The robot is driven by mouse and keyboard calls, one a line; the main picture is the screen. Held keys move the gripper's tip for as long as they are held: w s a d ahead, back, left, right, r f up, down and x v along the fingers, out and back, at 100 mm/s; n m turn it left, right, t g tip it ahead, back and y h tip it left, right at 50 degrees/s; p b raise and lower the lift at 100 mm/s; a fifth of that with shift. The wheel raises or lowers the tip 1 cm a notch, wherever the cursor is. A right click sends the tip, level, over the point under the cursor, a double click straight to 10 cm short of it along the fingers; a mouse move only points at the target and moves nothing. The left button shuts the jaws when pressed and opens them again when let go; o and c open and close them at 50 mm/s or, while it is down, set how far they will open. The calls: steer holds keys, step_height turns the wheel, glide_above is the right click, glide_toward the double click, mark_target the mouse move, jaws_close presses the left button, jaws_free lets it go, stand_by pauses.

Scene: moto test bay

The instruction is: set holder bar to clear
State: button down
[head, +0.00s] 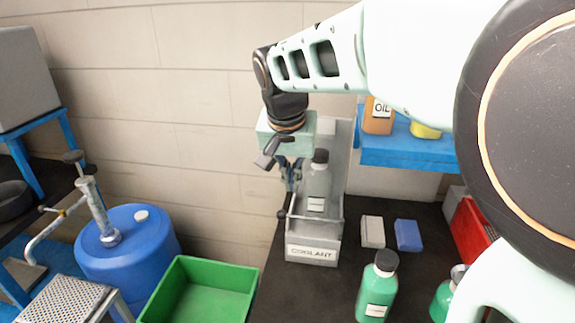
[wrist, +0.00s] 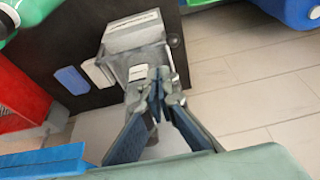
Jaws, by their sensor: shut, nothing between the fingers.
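The grey holder (head: 313,254), labelled COOLANT, stands on the dark bench top. A grey bottle (head: 318,183) with a dark cap stands upright in it. A thin holder bar (head: 315,218) appears to cross the front of the holder, with a dark knob (head: 282,214) at its left end. My gripper (head: 291,186) points down at the holder's left side, behind the knob. Its fingertips meet with nothing between them in the wrist view (wrist: 158,76). There the fingers overlap the holder (wrist: 137,36) and hide part of it. I cannot tell whether they touch the bar.
White (head: 372,232) and blue (head: 408,235) blocks lie right of the holder. A green bottle (head: 377,287) stands in front of them. A blue shelf (head: 400,150) and a red bin (head: 470,230) are at right. A green crate (head: 205,292) and blue drum (head: 130,260) stand left.

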steer(key=x, duration=1)
